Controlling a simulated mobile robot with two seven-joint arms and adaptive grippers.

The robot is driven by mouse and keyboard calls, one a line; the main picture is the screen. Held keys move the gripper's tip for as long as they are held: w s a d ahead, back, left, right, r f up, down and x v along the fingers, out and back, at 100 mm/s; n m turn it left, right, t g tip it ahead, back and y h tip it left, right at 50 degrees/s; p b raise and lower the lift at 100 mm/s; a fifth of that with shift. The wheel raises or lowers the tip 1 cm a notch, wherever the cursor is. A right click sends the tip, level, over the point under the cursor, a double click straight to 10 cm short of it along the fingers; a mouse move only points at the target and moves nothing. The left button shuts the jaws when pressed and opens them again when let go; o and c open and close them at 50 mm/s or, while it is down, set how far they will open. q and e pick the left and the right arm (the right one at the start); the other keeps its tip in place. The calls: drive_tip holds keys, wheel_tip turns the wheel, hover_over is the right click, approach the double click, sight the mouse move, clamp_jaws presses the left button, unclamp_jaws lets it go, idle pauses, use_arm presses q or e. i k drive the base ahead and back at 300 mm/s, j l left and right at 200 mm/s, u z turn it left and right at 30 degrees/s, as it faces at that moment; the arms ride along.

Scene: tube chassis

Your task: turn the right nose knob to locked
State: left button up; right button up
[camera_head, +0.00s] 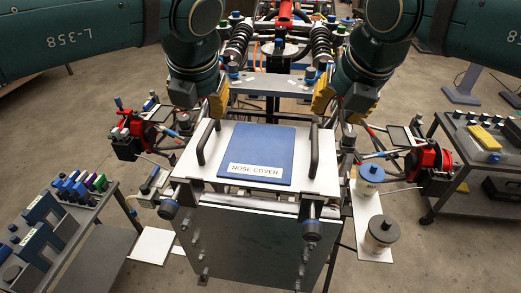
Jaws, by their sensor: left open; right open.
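The nose cover (226,145) is a pale plate with a blue panel labelled "NOSE COVER" and a black handle at each side. The right nose knob (312,230) is a round dark blue-grey knob at the plate's front right corner. A matching left knob (168,209) sits at the front left corner. I cannot tell the turn position of either. My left gripper (217,104), with yellow fingers, is open near the back end of the left handle. My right gripper (322,102) is open near the back end of the right handle, well behind the right knob.
A small shelf with a blue-topped can (368,176) and a grey-lidded pot (381,232) stands right of the right knob. Red assemblies (428,158) flank the chassis. A cart with blue items (40,222) stands at left, another cart (478,150) at right.

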sight(185, 122)
drive_tip(key=k+l, duration=0.25)
drive_tip(key=k, duration=0.25)
drive_tip(key=k+l, duration=0.25)
drive_tip(key=k, duration=0.2)
